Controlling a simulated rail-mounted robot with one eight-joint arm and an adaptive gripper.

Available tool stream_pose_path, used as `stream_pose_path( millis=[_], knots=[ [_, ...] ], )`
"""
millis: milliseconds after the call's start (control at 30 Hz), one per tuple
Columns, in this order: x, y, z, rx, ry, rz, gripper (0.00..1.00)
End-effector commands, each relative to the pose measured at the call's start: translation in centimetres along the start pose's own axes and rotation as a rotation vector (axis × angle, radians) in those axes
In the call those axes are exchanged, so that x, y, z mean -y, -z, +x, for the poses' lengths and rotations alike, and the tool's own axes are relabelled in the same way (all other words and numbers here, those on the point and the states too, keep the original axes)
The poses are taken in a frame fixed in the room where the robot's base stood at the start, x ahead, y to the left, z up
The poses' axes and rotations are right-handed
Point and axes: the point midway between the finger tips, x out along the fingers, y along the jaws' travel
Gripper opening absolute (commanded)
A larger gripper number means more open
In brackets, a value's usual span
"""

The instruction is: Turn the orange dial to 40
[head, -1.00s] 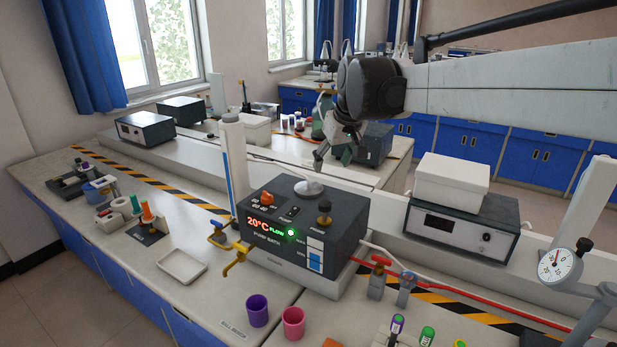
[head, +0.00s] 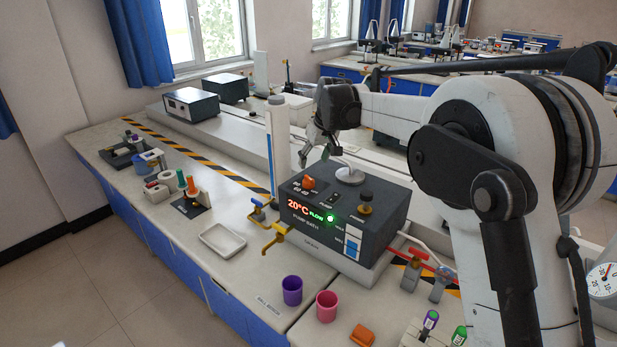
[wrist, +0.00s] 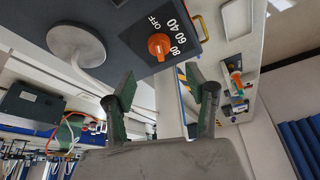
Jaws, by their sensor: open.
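The orange dial (head: 309,183) sits on the top left of the dark pump bath box (head: 300,215), whose front display reads 20°C and FLOW. In the wrist view the orange dial (wrist: 160,46) has the marks OFF, 40, 60 and 80 beside it. I cannot tell for sure which mark it points to. My gripper (head: 318,155) is above and behind the dial in the head view, apart from it. In the wrist view my gripper (wrist: 161,80) shows two spread fingers with green pads and nothing between them. The dial appears just beyond the gap between the fingertips.
A yellow tap (head: 277,238), purple cup (head: 292,290) and pink cup (head: 326,306) are in front.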

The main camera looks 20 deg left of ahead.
Motion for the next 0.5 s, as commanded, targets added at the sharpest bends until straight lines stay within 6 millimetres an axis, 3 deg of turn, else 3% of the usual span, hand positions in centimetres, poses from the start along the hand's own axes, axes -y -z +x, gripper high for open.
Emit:
stream_pose_path(
  millis=[300,500],
  knots=[
    [0.0,0.1,5.8,0.000,0.000,0.000,0.51],
    [0.0,0.0,8.3,0.000,0.000,0.000,0.51]
  ],
)
